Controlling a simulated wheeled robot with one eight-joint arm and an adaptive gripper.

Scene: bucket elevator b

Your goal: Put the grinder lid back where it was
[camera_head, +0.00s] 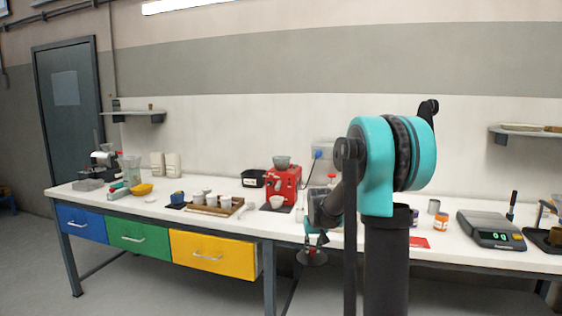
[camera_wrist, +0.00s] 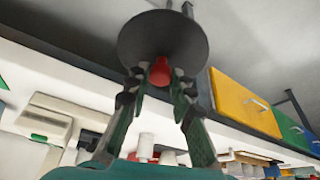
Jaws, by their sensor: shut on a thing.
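My gripper (camera_wrist: 158,78) is shut on the red knob of the grinder lid, a dark round disc (camera_wrist: 165,32). The lid lies beyond my fingertips in the wrist view, with the knob (camera_wrist: 160,69) between them. In the head view, my gripper (camera_head: 314,240) hangs low at the counter's front edge, right of the yellow drawer. The dark lid (camera_head: 313,258) shows just under it, below the counter top. A red machine (camera_head: 283,183) with a bowl on top stands behind on the counter. I cannot tell for sure which machine is the grinder.
The white counter (camera_head: 270,223) runs across the view. A wooden tray (camera_head: 217,208) with cups is left of the red machine. A scale (camera_head: 490,230) stands right. My arm hides part of the counter.

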